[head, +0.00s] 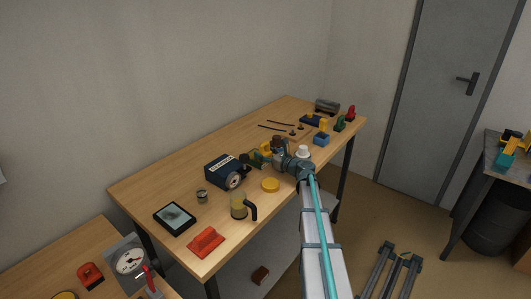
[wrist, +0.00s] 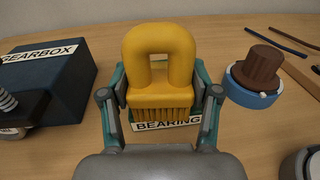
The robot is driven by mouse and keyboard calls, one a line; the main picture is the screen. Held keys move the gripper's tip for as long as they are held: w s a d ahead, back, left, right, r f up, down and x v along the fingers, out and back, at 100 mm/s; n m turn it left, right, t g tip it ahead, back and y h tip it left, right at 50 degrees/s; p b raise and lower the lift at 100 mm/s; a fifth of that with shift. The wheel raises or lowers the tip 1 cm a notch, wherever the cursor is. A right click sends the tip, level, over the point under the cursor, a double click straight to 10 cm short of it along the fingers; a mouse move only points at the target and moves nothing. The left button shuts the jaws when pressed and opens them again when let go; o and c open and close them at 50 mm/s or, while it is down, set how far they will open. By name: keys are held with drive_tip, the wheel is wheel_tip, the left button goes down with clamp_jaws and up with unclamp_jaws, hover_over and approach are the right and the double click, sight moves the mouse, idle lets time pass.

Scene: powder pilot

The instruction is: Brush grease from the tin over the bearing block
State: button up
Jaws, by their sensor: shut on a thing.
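My gripper (wrist: 160,95) is shut on a yellow brush (wrist: 158,45) with a loop handle, its bristles pointing down. In the head view my gripper (head: 271,154) is over the middle of the bench. Just below the bristles in the wrist view is a white label reading BEARING (wrist: 150,127); the block behind it is mostly hidden by the brush and fingers. I cannot tell whether the bristles touch it. A round blue tin-like piece (wrist: 252,94) with a brown knob-shaped top (wrist: 262,62) stands to the right. I cannot tell if it is the grease tin.
A dark blue gearbox (wrist: 50,82) stands left of my gripper, also in the head view (head: 222,168). A white-topped item (head: 302,151) is close right.

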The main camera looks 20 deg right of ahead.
sight(252, 154)
drive_tip(key=shift+a+x, duration=0.2)
drive_tip(key=shift+x, duration=1.55)
drive_tip(key=shift+a+x, duration=0.15)
drive_tip(key=shift+x, duration=1.55)
drive_tip(key=shift+w+a+r, duration=0.15)
drive_tip(key=shift+w+r, duration=0.3)
drive_tip(key=shift+w, duration=0.05)
drive_tip(key=shift+w+r, duration=0.25)
drive_tip(key=shift+r, duration=0.15)
drive_tip(key=shift+s+d+f, duration=0.1)
drive_tip(key=shift+s+d, duration=0.15)
drive_tip(key=shift+s, duration=0.35)
drive_tip(key=shift+s+a+f, duration=0.1)
drive_tip(key=shift+s+f, duration=0.1)
drive_tip(key=shift+s, duration=0.1)
drive_tip(key=shift+d+f+v, duration=0.1)
drive_tip(key=shift+f+v, duration=0.05)
drive_tip(key=shift+v, duration=1)
drive_tip(key=shift+d+f+v, duration=0.15)
drive_tip(key=shift+v, duration=0.95)
drive_tip(key=shift+d+f+v, duration=0.1)
drive_tip(key=shift+f+v, duration=0.05)
drive_tip(key=shift+v, duration=1)
drive_tip(key=shift+w, duration=0.1)
drive_tip(key=shift+r, duration=0.1)
drive_tip(key=shift+r+p, duration=1.8)
drive_tip(key=shift+r, duration=1.1)
